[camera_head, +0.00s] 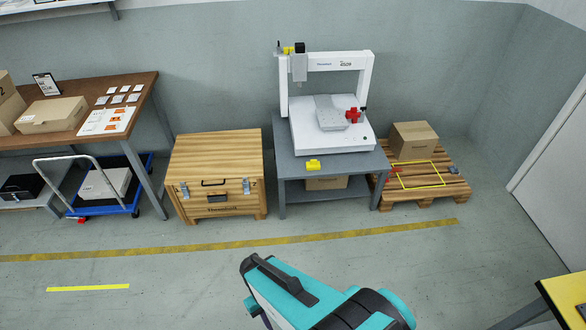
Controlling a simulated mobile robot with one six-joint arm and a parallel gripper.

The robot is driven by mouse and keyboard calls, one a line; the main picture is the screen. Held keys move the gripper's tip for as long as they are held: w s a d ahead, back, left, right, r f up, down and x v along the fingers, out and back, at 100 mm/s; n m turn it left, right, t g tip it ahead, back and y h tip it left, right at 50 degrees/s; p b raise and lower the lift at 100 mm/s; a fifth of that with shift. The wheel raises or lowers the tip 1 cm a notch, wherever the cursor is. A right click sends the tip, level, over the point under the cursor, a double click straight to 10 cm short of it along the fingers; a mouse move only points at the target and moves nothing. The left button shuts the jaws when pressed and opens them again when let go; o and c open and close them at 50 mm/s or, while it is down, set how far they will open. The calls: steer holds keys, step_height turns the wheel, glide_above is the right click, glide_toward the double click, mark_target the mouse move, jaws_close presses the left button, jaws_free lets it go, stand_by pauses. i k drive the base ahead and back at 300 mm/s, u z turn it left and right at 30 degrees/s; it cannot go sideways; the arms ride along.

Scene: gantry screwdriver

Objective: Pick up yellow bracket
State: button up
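A small yellow bracket (313,165) lies on the front left part of the grey table (285,155), in front of the white gantry machine. My teal and black arm shows at the bottom middle, on the near side of the floor line and well apart from the bracket. My gripper's fingers do not show. Nothing hides the bracket.
The white gantry screwdriver (325,62) stands on the table with a grey plate (330,112) and a red part (352,115) on its base. A wooden crate (217,172) stands left, a pallet (425,186) with a carton (414,140) right. The floor before the table is clear.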

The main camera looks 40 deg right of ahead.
mark_target(313, 164)
steer(key=u, duration=0.2)
steer(key=i, duration=1)
steer(key=u, duration=0.1)
steer(key=k, duration=0.95)
steer(key=z, duration=0.15)
steer(key=i, duration=0.65)
steer(key=u, duration=0.05)
